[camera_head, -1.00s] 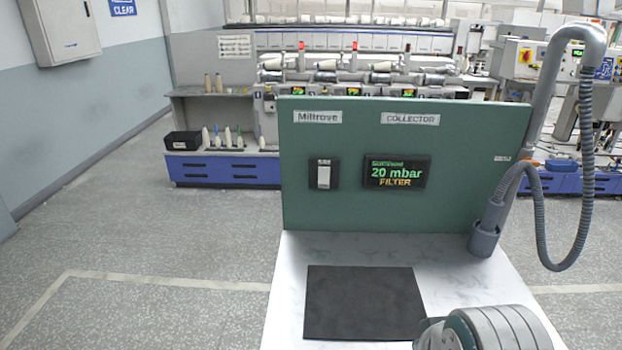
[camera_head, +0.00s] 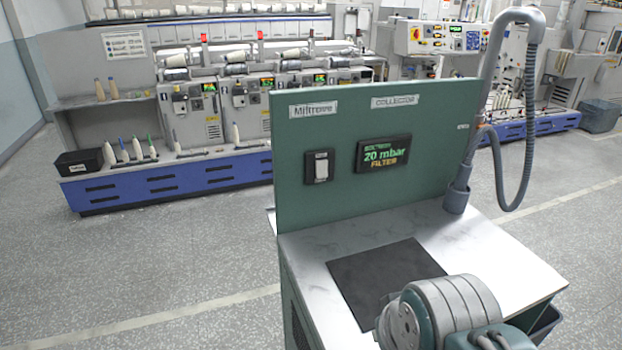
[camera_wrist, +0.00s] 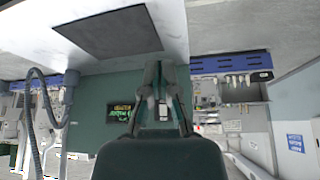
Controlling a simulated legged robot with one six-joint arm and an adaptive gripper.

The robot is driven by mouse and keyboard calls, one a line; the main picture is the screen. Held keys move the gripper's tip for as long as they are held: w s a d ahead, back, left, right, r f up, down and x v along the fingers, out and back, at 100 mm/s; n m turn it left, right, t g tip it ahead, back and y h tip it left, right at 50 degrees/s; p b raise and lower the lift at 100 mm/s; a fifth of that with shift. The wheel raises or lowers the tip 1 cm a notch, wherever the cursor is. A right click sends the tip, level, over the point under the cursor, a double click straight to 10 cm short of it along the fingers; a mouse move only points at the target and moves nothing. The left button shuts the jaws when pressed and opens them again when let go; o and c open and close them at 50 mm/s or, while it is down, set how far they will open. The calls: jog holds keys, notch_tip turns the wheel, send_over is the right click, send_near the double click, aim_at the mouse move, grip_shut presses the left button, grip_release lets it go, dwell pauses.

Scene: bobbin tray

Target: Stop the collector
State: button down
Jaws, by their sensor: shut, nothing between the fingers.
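The collector (camera_head: 430,120) is a green upright panel with "Miltrove" and "COLLECTOR" labels, behind a pale worktop. A white rocker switch (camera_head: 321,168) in a dark frame sits on its left part. The lit display (camera_head: 383,154) beside it reads "20 mbar" and "FILTER". In the wrist view, which is upside down, the display (camera_wrist: 122,111) shows beside my gripper (camera_wrist: 161,72). My gripper is shut and empty, pointing toward the panel. The switch (camera_wrist: 163,109) shows partly behind the fingers; its rocker position is too small to tell. The gap to the panel is unclear.
A dark mat (camera_head: 385,280) lies on the worktop (camera_head: 500,250). A grey suction hose (camera_head: 530,120) on a bent pipe stands at the right of the panel. A winding machine (camera_head: 230,90) stands behind. The floor at left is clear.

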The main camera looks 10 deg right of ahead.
jog(key=shift+d, duration=0.85)
jog(key=n+t+y, duration=0.2)
jog(key=t+y, duration=0.1)
jog(key=t, duration=0.8)
send_near(321, 174)
jog(key=f+v, duration=0.1)
jog(key=v, duration=0.5)
jog(key=shift+d+r, duration=0.1)
jog(key=shift+r, duration=0.45)
jog(key=shift+d, duration=0.1)
jog(key=x, duration=1.4)
jog(key=shift+f, duration=0.1)
